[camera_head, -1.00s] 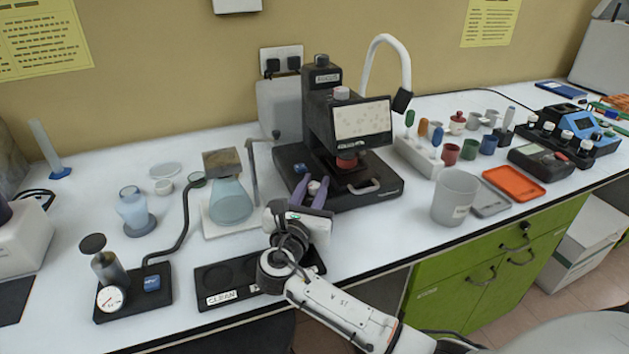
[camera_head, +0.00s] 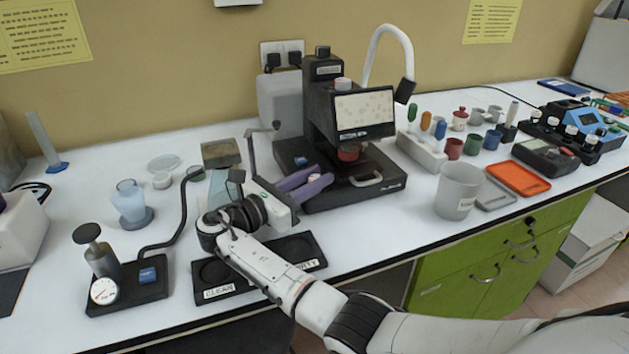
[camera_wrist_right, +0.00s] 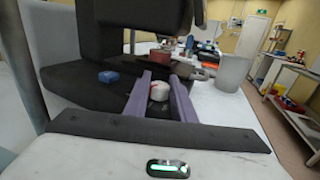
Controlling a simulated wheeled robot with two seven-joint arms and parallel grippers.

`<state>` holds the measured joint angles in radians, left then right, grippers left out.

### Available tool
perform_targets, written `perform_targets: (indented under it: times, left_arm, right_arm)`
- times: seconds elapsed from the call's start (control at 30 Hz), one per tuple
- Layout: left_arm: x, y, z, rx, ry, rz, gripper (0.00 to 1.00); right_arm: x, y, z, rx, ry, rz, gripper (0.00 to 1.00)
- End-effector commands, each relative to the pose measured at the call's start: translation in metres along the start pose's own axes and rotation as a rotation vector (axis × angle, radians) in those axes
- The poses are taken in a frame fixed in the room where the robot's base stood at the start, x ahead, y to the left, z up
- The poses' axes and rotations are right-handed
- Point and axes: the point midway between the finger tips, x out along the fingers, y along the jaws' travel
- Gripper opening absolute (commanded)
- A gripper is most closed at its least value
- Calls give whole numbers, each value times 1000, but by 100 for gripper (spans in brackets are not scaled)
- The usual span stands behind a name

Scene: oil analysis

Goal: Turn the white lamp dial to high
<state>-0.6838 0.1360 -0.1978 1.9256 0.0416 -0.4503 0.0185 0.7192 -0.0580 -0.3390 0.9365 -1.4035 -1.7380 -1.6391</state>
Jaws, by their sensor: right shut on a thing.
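The white lamp dial (camera_head: 314,177) sits at the front left of the black microscope's base (camera_head: 345,196). My right gripper (camera_head: 320,178) comes in from the left, low beside the base. Its purple fingers are shut on the dial, one on each side. Any marking of high or low around the dial is too small or hidden to read. My left gripper is not in view.
A blue button (camera_wrist_right: 108,77) is on the base beside the dial. The glass flask (camera_head: 221,190) on its stand is close behind my right gripper, partly hidden. A black CLEAN tray (camera_head: 212,272) lies under the wrist. A grey beaker (camera_head: 458,190) stands to the right.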

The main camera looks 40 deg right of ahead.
Motion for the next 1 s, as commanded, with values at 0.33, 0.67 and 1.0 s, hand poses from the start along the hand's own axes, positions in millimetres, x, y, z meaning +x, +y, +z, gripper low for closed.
perform_targets:
  times: [0.33, 0.67, 1.0]
  left_arm:
    - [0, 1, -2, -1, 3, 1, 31]
    - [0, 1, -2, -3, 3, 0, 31]
    - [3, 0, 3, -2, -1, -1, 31]
  right_arm:
    - [1, 0, 1, 2, 1, -4, 1]
    - [1, 0, 0, 1, 1, -3, 31]
    - [-41, 1, -1, 0, 3, 0, 31]
